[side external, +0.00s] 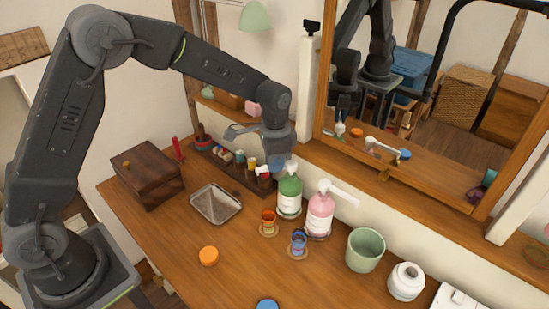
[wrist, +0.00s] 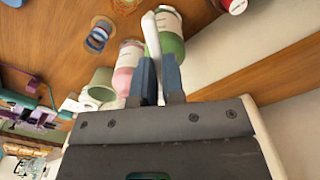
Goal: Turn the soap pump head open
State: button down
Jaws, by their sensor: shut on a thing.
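A green soap bottle (side external: 289,197) with a white pump head (side external: 291,166) stands upright on the wooden dresser. A pink soap bottle (side external: 320,215) with a white pump head (side external: 340,192) stands just right of it, its spout pointing right. My gripper (side external: 277,168) is at the top of the green bottle. In the wrist view, my gripper's blue fingers (wrist: 157,75) are shut on the green bottle's long white spout (wrist: 151,38). The green bottle (wrist: 171,30) and pink bottle (wrist: 127,66) show behind the fingers. The spout's inner end is partly hidden by the fingers.
Orange (side external: 268,220) and blue (side external: 299,242) glasses stand in front of the bottles. A green cup (side external: 365,250) and white jar (side external: 406,281) are at right. A metal tray (side external: 215,204) and wooden box (side external: 147,178) are at left. A mirror (side external: 325,110) stands behind. The front middle is mostly clear.

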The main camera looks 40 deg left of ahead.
jog(key=shift+s+d+n, duration=0.1)
jog(key=shift+d+n, duration=0.3)
jog(key=shift+n, duration=0.75)
jog(key=shift+s+d+n, duration=0.1)
jog(key=shift+d+n, duration=0.35)
jog(key=shift+n, duration=0.65)
jog(key=shift+s+d+n, duration=0.1)
jog(key=shift+d+n, duration=0.3)
jog(key=shift+n, duration=0.75)
jog(key=c, duration=1.2)
grip_release()
notch_tip(320, 180, up, 14)
jog(key=shift+f, duration=0.1)
